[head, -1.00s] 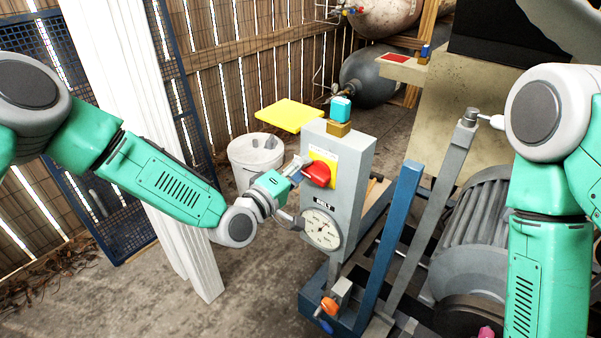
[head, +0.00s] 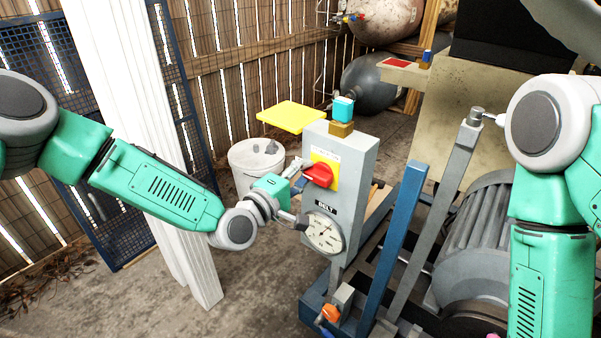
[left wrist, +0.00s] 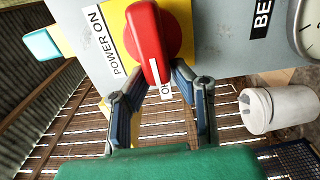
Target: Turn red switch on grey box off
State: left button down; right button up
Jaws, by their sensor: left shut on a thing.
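The red switch (head: 318,176) sits on a yellow plate on the front of the grey box (head: 351,165). In the head view its handle points to the left. In the left wrist view the red switch (left wrist: 155,45) is large, beside a "POWER ON" label. My left gripper (head: 301,181) is at the switch's left side. In the left wrist view the left gripper's fingers (left wrist: 160,78) are shut on the end of the handle, one on each side. A label below the handle is partly hidden. My right arm is at the right; its gripper is out of view.
A round gauge (head: 324,233) is on the box below the switch, close to my left gripper. A yellow panel (head: 291,116) and a cyan block (head: 343,107) are at the top. A white bucket (head: 250,165) stands behind; a blue post (head: 392,250) rises at right.

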pick_arm(q)
jog(key=c, duration=1.4)
grip_release()
jog(key=shift+s+d+f, duration=0.15)
jog(key=shift+s+d, duration=0.1)
jog(key=shift+d, duration=0.1)
jog(key=shift+w+d, duration=0.15)
jog(key=shift+d, duration=0.05)
pick_arm(e)
jog(key=shift+d+f, duration=0.15)
jog(key=shift+d, duration=0.1)
pick_arm(q)
jog(key=shift+a, duration=0.1)
jog(key=shift+s+a, duration=0.2)
jog(key=v, duration=1.1)
jog(key=shift+a, duration=0.2)
